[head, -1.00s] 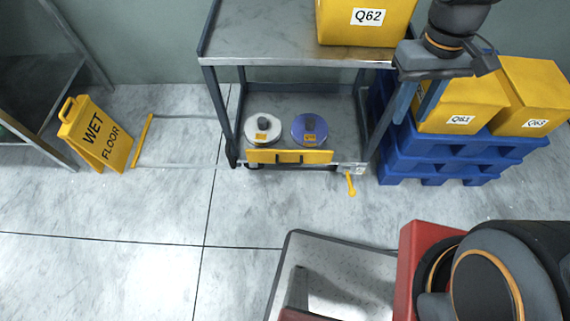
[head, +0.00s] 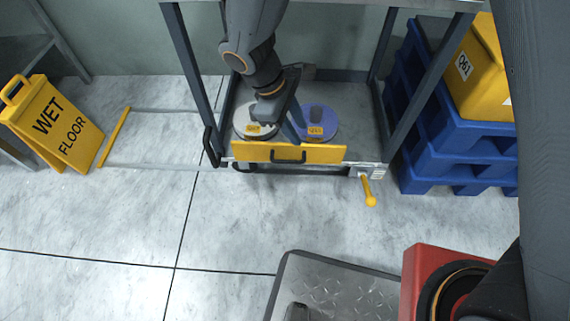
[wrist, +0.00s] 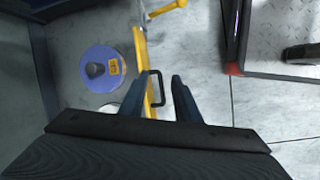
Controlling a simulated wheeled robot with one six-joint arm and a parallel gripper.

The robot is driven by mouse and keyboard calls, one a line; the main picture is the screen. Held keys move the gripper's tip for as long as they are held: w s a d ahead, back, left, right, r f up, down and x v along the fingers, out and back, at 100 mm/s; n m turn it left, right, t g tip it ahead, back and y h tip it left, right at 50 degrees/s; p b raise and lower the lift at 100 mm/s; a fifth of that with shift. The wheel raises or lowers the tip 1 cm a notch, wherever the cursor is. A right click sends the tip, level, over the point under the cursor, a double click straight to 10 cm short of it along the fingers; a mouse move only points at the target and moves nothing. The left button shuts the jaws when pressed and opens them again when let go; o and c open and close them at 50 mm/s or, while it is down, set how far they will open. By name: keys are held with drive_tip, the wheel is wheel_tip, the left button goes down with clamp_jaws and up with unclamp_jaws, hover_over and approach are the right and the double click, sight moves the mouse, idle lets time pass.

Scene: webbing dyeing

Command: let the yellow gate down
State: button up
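The yellow gate (head: 225,151) stands upright along the front edge of the cart's lower shelf, with a black handle (head: 290,156) on its front; the wrist view shows the gate (wrist: 139,45) and handle (wrist: 158,88) too. My gripper (head: 298,136) reaches down just above the gate by the handle. In the wrist view my gripper (wrist: 157,88) is open, with the handle showing between its two fingers. I cannot tell whether the fingers are low enough to surround it. A yellow lever (head: 369,192) hangs at the gate's right end.
A white disc (head: 243,125) and a blue disc (head: 322,120) lie on the shelf behind the gate. Blue pallets (head: 440,165) stand right of the cart. A wet-floor sign (head: 55,125) stands left.

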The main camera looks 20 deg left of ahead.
sight(286, 160)
drive_tip(key=a+f+n+t+b, duration=0.1)
drive_tip(key=a+f+n+b, duration=0.2)
drive_tip(key=a+f+b, duration=0.45)
drive_tip(key=x, duration=0.6)
drive_tip(key=s+b+x, duration=0.1)
drive_tip(key=x, duration=0.2)
drive_tip(key=shift+d+f, duration=0.2)
drive_tip(key=shift+d, duration=0.25)
clamp_jaws()
